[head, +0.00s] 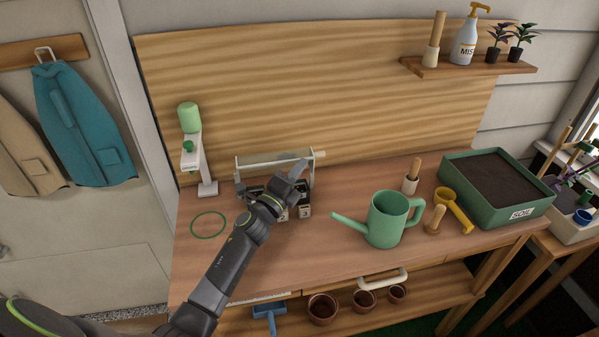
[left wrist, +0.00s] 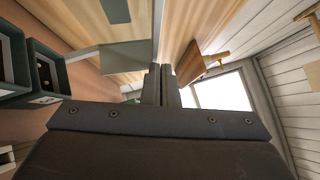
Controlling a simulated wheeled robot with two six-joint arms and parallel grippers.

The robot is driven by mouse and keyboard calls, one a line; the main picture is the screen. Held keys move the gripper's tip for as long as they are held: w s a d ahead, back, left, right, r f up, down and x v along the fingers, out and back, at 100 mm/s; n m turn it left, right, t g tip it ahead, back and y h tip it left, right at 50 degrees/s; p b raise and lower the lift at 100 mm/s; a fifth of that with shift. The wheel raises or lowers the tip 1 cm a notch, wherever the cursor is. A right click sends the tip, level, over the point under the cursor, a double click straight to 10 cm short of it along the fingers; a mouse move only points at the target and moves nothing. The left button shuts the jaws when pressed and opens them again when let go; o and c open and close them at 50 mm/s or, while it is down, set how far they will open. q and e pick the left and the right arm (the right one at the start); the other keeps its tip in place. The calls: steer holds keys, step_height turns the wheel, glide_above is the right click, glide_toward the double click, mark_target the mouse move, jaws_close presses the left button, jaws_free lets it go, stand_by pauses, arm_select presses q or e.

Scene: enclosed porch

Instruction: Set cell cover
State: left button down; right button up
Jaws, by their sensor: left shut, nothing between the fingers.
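A row of small dark cells with number labels (head: 305,211) stands on the wooden bench; the "2" and "3" labels show, and my arm hides part of the row. A pale, thin cover frame (head: 262,158) with a wooden knob at its right end stands upright behind the cells. My left gripper (head: 299,168) is over the right part of the cells, in front of the cover. In the left wrist view its fingers (left wrist: 161,84) are together and empty. Dark cells (left wrist: 42,72) and a grey-green panel (left wrist: 126,55), perhaps the cover, lie left of the fingers there. My right gripper is not in view.
A green watering can (head: 388,220), yellow scoop (head: 453,208) and soil tray (head: 480,220) are on the right of the bench. A white stand with a green top (head: 190,150) and a green ring (head: 208,224) are at left. The front middle is clear.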

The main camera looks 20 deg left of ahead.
mark_target(296, 159)
arm_select(q)
steer(key=shift+w+a+r+p, duration=0.2)
steer(key=shift+w+r, duration=0.1)
steer(key=shift+r, duration=0.15)
steer(key=shift+w+a+r+p, duration=0.2)
steer(key=shift+w+r, duration=0.1)
steer(key=shift+r, duration=0.15)
steer(key=shift+w+a+r, duration=0.5)
steer(key=shift+w+r, duration=0.05)
steer(key=shift+w, duration=0.2)
steer(key=shift+w, duration=0.1)
stand_by(1.0)
